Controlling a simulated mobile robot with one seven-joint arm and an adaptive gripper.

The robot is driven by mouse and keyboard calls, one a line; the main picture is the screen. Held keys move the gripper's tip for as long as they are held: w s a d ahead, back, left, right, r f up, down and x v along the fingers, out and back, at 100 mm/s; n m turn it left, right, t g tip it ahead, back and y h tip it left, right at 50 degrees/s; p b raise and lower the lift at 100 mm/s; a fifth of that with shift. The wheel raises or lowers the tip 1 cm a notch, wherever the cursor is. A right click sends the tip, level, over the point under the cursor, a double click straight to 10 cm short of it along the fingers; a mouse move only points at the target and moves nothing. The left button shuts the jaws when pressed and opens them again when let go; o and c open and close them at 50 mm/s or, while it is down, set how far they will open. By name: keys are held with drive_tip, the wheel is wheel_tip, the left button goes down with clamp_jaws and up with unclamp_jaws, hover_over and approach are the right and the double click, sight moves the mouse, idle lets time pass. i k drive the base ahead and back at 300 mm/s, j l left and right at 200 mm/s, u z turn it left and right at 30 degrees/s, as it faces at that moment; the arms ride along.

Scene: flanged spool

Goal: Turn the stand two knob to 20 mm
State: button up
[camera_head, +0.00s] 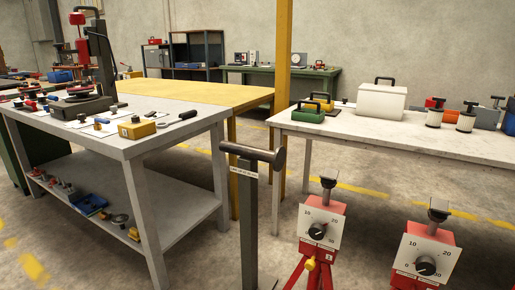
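Two red stands stand on the floor at the lower right. The left stand (325,248) has a white dial plate (330,219) with the numbers 10, 20 and 30, a black knob (317,231) and a grey head (328,183) on top. The right stand (447,238) has a similar dial plate (427,246) and black knob (425,266); the frame's bottom edge cuts off its lower part. A small yellow part (310,265) sits below the left dial. I cannot read which stand is number two, nor exactly where either knob points. My gripper is not in view.
A dark post with a crossbar (252,155) stands left of the stands. A pale table (400,143) behind them holds a white case (382,101), two spools and small cases. A grey workbench (135,150) with tools is at left. Open floor lies between the workbench and the post.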

sight(425, 265)
drive_tip(key=z, duration=1.2)
